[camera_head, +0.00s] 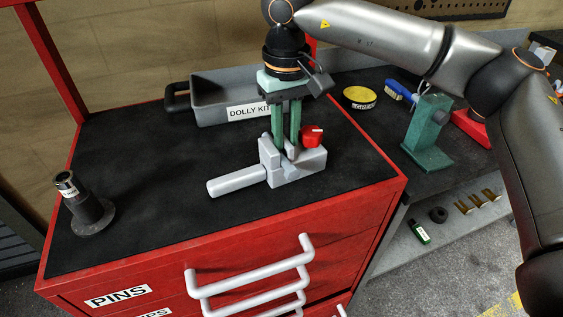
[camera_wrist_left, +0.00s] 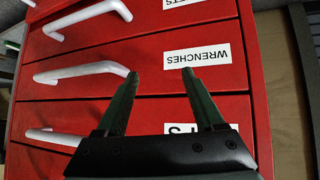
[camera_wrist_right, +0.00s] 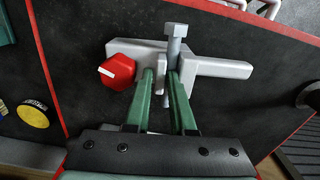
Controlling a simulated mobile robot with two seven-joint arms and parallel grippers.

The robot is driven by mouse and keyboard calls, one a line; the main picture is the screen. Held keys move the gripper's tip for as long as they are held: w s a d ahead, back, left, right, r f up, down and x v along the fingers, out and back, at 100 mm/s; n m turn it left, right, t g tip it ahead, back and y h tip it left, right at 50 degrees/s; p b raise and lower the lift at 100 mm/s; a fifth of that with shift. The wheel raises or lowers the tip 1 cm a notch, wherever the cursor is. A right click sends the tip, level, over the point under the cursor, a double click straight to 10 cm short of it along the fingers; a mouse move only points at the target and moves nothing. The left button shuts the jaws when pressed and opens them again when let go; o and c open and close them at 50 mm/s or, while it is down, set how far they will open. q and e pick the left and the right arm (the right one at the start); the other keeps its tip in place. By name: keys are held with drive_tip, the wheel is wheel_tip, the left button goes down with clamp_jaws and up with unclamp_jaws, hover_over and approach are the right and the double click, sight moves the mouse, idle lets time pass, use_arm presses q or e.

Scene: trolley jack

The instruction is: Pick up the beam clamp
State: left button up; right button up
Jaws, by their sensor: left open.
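The beam clamp (camera_head: 291,165) is a light grey block with a round bar to the left, a bolt and a red knob at its side. It sits on the black top of the red cabinet. My right gripper (camera_head: 287,140) reaches down onto it from above. In the right wrist view the fingers (camera_wrist_right: 161,75) are closed in on a narrow upright part of the clamp (camera_wrist_right: 212,67). My left gripper (camera_wrist_left: 158,75) is open and empty in front of the red drawers in the left wrist view. It is out of the head view.
A grey tray labelled DOLLY KIT (camera_head: 215,112) stands behind the clamp. A dark cylinder on a round flange (camera_head: 90,212) stands at the left. White drawer handles (camera_head: 250,270) stick out in front. A side bench holds a green stand (camera_head: 428,130) and a yellow tin (camera_head: 359,98).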

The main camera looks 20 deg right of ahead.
clamp_jaws()
idle(1.4)
drive_tip(key=shift+w+r, duration=0.1)
drive_tip(key=shift+r, duration=0.05)
